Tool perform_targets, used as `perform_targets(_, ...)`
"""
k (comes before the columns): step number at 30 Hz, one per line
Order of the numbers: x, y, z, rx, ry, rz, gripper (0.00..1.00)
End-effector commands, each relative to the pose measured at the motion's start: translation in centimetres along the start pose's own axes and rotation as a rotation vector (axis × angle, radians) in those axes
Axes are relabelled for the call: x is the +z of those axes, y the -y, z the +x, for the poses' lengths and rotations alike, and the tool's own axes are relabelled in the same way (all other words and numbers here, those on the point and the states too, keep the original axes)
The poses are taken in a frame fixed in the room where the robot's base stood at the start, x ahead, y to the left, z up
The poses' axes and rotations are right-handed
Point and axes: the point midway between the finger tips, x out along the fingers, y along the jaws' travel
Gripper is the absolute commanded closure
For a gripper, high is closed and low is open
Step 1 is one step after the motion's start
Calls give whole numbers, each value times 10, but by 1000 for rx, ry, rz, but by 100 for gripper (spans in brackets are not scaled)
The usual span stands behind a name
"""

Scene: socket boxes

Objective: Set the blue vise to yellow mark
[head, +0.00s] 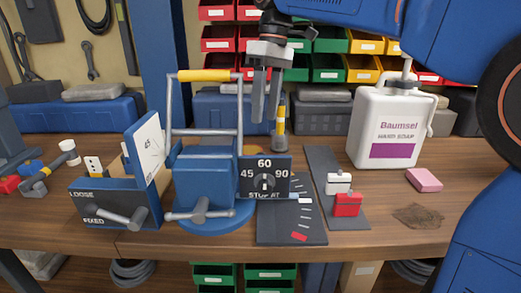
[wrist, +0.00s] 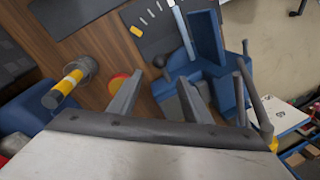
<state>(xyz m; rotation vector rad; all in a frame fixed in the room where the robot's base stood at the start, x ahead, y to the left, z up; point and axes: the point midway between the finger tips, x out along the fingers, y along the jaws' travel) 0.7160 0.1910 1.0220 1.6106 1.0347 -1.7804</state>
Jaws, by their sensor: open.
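The blue vise (head: 205,180) stands upright on its round base at the middle of the bench. A tall grey bar frame with a yellow grip (head: 204,75) rises from it. In the wrist view the vise (wrist: 207,45) is at the upper right, and a yellow mark (wrist: 136,32) lies on a dark scale plate (wrist: 155,42) beside it. A pale pointer (wrist: 183,28) lies over the plate, apart from the yellow mark. I cannot make out the yellow mark in the head view. My gripper (head: 265,120) is open and empty, pointing down above and behind the vise's right side.
A box with a 45-60-90 dial (head: 264,178) stands right of the vise. A LOOSE/FIXED lever box (head: 115,208) is on the left. A yellow-striped post (head: 280,122) stands behind the vise. Right are red and white blocks (head: 347,205) and a soap jug (head: 386,125).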

Motion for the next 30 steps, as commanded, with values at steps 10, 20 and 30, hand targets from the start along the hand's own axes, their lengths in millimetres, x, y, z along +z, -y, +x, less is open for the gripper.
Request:
perform_targets(10, 1, 0, 62, -1, 2, 1, 56)
perform_targets(20, 0, 0, 101, 0, 0, 0, 56)
perform_targets(30, 0, 0, 107, 1, -1, 1, 56)
